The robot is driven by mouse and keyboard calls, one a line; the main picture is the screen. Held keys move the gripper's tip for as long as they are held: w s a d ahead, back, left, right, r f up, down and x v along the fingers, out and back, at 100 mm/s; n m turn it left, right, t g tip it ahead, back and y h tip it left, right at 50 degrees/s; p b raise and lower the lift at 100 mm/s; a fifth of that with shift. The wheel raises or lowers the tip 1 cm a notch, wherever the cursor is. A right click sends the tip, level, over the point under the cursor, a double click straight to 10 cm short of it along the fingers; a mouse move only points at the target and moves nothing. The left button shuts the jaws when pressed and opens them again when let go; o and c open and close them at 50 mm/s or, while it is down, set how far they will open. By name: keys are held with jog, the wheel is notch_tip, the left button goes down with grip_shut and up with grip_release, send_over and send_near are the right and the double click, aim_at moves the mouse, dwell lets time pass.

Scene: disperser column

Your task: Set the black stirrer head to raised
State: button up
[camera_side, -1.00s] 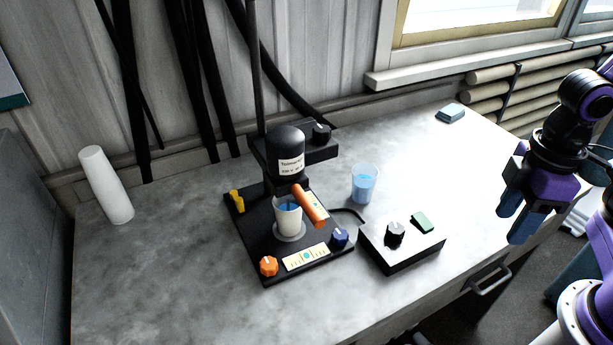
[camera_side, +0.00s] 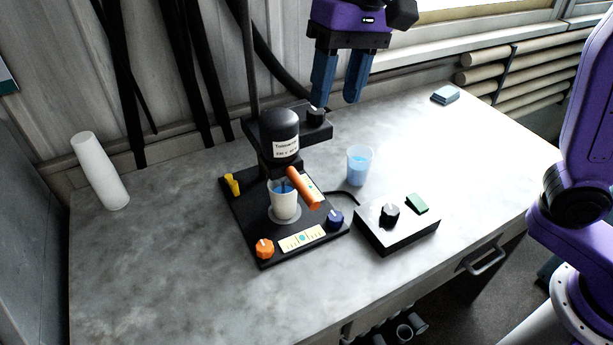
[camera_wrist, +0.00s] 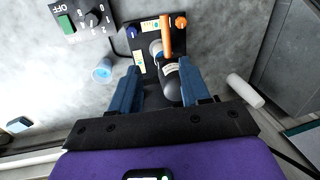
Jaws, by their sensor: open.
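The black stirrer head (camera_side: 280,135), with a white label, sits on a column above a black base plate (camera_side: 245,228). A black knob (camera_side: 314,116) is on its bracket. An orange handle (camera_side: 304,187) sticks out below the head. A cup (camera_side: 283,203) with blue contents stands on the plate under the head. My gripper (camera_side: 338,100) is open and empty, pointing down, above and behind the head near the black knob. In the wrist view the head (camera_wrist: 172,84) lies between the open fingers (camera_wrist: 163,90); the knob is not clear there.
A second cup of blue liquid (camera_side: 359,166) stands right of the base. A control box (camera_side: 397,230) with a black dial and green switch is further right. A white cylinder (camera_side: 100,172) stands at left. An orange knob (camera_side: 264,249) and a blue knob (camera_side: 334,219) sit on the base.

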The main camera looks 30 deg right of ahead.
send_near(305, 186)
jog(key=shift+m, duration=0.3)
jog(key=f, duration=0.2)
jog(key=a+f, duration=0.1)
jog(key=f, duration=0.5)
jog(key=shift+a+f, duration=0.2)
jog(key=shift+a, duration=0.1)
